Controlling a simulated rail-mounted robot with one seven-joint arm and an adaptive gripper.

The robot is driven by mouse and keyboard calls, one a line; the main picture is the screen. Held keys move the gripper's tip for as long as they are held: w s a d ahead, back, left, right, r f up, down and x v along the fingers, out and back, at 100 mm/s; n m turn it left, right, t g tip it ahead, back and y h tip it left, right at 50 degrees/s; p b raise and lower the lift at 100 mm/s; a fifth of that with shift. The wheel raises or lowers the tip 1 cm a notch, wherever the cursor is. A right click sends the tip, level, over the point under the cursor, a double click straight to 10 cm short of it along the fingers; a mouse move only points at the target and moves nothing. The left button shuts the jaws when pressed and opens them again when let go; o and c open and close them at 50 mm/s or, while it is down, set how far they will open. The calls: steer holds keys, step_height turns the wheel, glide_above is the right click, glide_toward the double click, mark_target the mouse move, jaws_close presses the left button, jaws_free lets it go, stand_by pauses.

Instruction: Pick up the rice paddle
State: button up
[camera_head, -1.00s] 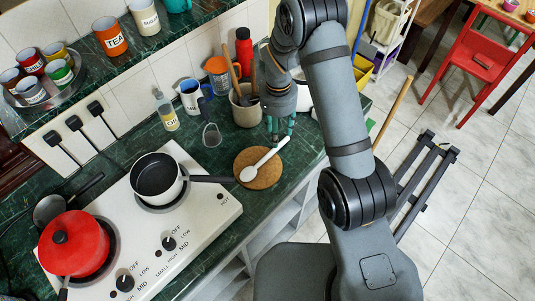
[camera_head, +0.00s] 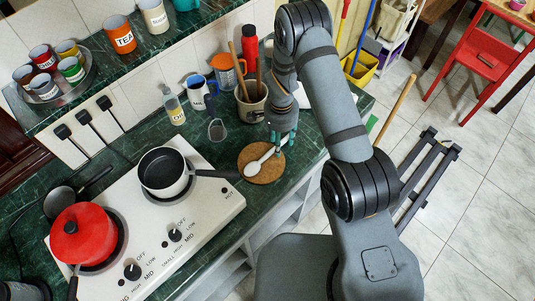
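The rice paddle (camera_head: 256,166) is white, with a rounded head and a long handle. It lies on a round cork mat (camera_head: 262,177) on the green counter, right of the white pan. My gripper (camera_head: 283,148) points down at the handle end of the paddle. Its teal fingertips look apart, one on each side of the handle, and they hide the handle's far end. Whether they touch the handle or the mat cannot be told. The paddle appears to rest on the mat.
A white pan (camera_head: 163,172) sits on the stove (camera_head: 205,205), its dark handle reaching toward the mat. A utensil crock (camera_head: 251,104) with wooden handles stands just behind my gripper. The counter edge is close on the right.

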steer(key=shift+c, duration=1.1)
steer(key=c, duration=0.7)
